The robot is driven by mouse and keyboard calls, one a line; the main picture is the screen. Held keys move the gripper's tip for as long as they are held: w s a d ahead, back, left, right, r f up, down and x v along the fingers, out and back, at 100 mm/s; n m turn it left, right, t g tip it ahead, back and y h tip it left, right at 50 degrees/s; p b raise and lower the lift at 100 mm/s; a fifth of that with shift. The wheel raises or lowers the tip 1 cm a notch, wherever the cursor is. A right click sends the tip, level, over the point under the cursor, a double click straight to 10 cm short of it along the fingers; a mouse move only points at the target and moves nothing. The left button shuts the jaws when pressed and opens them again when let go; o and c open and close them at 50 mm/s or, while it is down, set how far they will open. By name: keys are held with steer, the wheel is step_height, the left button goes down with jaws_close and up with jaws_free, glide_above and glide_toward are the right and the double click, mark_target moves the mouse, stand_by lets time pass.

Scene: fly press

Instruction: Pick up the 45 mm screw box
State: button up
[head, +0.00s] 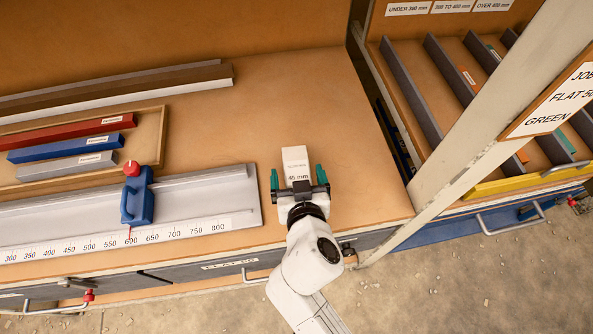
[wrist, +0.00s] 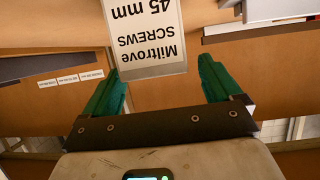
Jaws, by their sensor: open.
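The 45 mm screw box (head: 295,158) is a small white box on the wooden bench top, to the right of the long grey measuring rail. Its label also shows in the wrist view (wrist: 145,30), upside down, reading "Miltrove SCREWS 45 mm". My gripper (head: 294,176) is open, with green fingers on the left and right of the box's near end in the head view. In the wrist view my gripper (wrist: 160,75) has the box between and beyond its fingertips, with a gap to the right finger. I cannot tell whether the left finger touches it.
A grey rail with a scale (head: 200,196) and a blue stop block (head: 138,198) lies left of my gripper. A wooden tray (head: 148,152) holds red, blue and grey bars. A divided rack (head: 432,92) and a pale post (head: 480,125) stand right. The bench behind the box is clear.

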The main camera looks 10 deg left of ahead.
mark_target(296, 167)
steer(key=shift+x, duration=1.85)
steer(key=shift+d+r, duration=0.1)
steer(key=shift+d, duration=0.05)
steer(key=shift+r, duration=0.1)
steer(key=c, duration=1.4)
